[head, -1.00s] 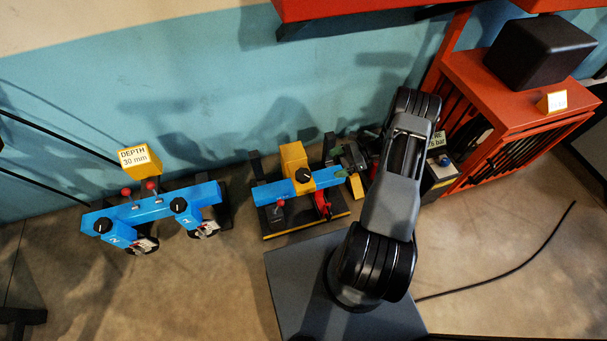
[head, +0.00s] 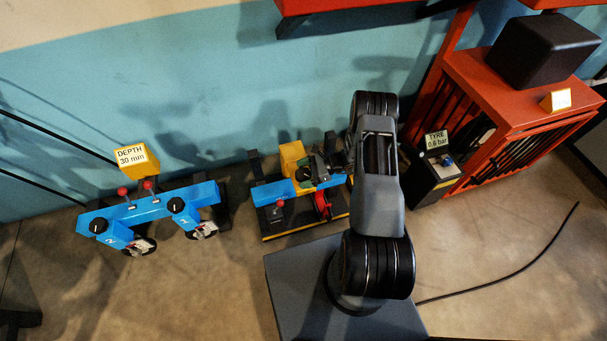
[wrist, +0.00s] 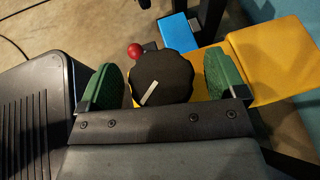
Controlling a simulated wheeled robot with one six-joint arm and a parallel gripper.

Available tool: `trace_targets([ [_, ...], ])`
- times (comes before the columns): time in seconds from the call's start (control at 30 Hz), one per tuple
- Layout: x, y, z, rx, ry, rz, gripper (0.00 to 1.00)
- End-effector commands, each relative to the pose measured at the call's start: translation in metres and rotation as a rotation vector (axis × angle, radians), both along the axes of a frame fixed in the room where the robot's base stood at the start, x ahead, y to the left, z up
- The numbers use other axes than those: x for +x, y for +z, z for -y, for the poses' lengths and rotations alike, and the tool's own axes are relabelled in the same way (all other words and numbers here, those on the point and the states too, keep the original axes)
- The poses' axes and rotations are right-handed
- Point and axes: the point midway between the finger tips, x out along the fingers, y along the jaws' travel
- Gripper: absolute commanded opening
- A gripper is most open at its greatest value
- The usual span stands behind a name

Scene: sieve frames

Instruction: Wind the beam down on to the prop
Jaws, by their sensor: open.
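The blue beam (head: 268,193) lies across the middle stand, with a yellow block (head: 291,155) at its centre. In the wrist view the beam (wrist: 172,31) shows beyond a yellow part (wrist: 270,60). A round black knob (wrist: 165,76) with a white pointer mark sits on the yellow part. My gripper (head: 306,176) is over the knob. In the wrist view its green fingertips (wrist: 163,80) stand on either side of the knob, open, with narrow gaps showing. I cannot make out which part is the prop; a red part (head: 321,205) is under the beam's right half.
A red-balled lever (head: 278,203) stands at the stand's left, also in the wrist view (wrist: 135,50). A blue two-knob fixture (head: 150,208) with a "DEPTH 30 mm" sign (head: 131,158) is further left. A "TYRE 0.6 bar" box (head: 432,182) and a red cabinet (head: 478,120) are right.

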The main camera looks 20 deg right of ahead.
Motion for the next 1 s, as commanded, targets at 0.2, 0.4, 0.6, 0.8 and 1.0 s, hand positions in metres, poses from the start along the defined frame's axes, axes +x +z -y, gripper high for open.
trace_targets([
  [0.2,0.0002,-0.0009,-0.0022,0.000,0.001,0.000,0.90],
  [0.4,0.0003,-0.0007,-0.0020,0.000,0.001,0.000,0.82],
  [0.6,0.0003,-0.0007,-0.0019,0.000,0.000,0.000,0.63],
  [0.8,0.0002,-0.0007,-0.0019,0.000,0.001,0.000,0.44],
  [1.0,0.0019,-0.0047,-0.0019,0.001,0.066,0.005,0.41],
])
